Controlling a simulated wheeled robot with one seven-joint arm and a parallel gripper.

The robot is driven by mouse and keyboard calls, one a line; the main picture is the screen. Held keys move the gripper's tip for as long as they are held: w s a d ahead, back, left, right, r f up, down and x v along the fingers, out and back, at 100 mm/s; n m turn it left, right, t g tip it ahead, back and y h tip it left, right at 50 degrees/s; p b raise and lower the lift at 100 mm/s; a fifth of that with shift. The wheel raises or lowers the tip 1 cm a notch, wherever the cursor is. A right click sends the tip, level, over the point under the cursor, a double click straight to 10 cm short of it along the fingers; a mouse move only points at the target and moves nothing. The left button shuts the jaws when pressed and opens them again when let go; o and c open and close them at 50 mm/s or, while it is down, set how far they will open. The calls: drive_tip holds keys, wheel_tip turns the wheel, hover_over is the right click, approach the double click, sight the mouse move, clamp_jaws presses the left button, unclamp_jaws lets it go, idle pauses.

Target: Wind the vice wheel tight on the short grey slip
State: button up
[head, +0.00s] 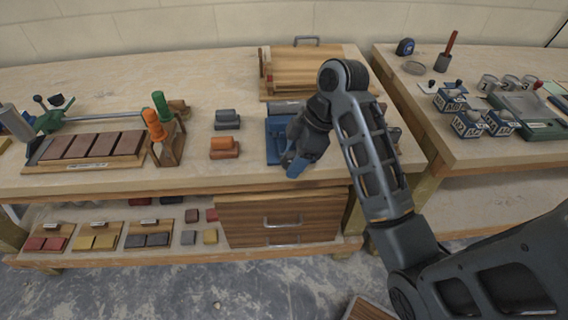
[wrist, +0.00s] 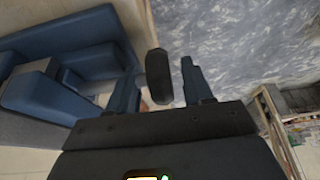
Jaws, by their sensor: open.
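The blue vice (head: 277,143) stands at the front edge of the main bench, partly hidden by my gripper (head: 297,163). In the wrist view the vice's blue body (wrist: 60,60) fills the upper left. The dark vice wheel (wrist: 158,85) shows edge-on between the two separated fingers of my gripper (wrist: 158,66). A gap shows between each finger and the wheel, so it looks ungripped. A pale grey surface lies between the blue vice parts; I cannot tell whether it is the short grey slip or the vice bed.
Grey blocks (head: 227,116) and an orange block (head: 224,143) sit left of the vice. A wooden press-like board (head: 305,68) stands behind it. A drawer unit (head: 275,217) is below. A second bench (head: 480,150) with tins and labelled blocks stands right.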

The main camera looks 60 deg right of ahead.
drive_tip(key=shift+f, duration=0.1)
drive_tip(key=shift+c, duration=0.3)
clamp_jaws()
drive_tip(key=shift+w, duration=0.1)
